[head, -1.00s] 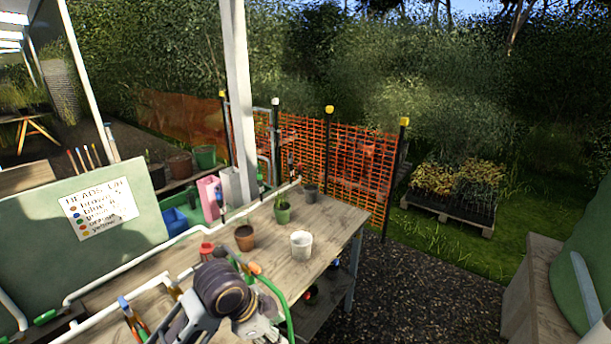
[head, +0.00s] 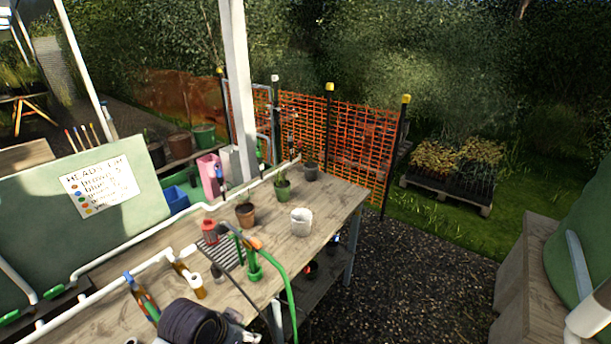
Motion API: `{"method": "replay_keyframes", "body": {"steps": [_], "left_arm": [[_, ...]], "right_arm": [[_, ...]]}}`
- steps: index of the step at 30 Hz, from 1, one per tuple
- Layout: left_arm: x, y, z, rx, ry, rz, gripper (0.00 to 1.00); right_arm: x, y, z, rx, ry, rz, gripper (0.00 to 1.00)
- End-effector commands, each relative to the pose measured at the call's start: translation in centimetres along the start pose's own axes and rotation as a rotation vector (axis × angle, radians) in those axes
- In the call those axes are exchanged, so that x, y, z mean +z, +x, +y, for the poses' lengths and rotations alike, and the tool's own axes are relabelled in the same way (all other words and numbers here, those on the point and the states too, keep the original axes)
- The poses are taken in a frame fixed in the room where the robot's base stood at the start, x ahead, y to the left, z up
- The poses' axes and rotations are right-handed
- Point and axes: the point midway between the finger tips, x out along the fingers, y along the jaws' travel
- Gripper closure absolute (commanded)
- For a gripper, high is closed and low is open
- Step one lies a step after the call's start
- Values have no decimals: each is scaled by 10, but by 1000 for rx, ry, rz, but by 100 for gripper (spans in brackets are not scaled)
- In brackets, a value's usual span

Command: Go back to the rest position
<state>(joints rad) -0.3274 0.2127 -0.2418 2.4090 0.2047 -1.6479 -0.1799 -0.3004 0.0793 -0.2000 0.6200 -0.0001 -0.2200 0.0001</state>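One dark, rounded arm part of mine shows at the bottom edge, left of the middle, in front of the workbench (head: 334,208). I cannot tell which arm it belongs to. No gripper fingertips show in the view. Whether either gripper holds something is hidden.
A labelled green board (head: 140,225) stands left. Gravel (head: 415,285) lies clear right of the bench.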

Motion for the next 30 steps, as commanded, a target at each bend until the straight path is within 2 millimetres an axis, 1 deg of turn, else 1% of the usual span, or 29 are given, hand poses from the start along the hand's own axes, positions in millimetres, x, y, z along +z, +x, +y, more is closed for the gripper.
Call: {"method": "replay_keyframes", "body": {"steps": [1, 3, 6, 12, 23, 30], "left_arm": [[10, 1, -2, -10, -39, -9, 62], [22, 2, -6, -32, -94, -22, 62], [37, 3, -13, -61, -162, -36, 62], [60, 2, -21, -105, -252, -59, 62], [91, 0, -31, -163, -357, -90, 62], [95, 27, -34, -161, -358, -99, 62]], "right_arm": [[0, 0, 0, 0, 0, 0, 47], [0, 0, 0, 0, 0, 0, 47], [0, 0, 0, 0, 0, 0, 47], [0, 0, 0, 0, 0, 0, 47], [0, 0, 0, 0, 0, 0, 47], [0, 2, 0, 0, 0, 1, 47]]}}
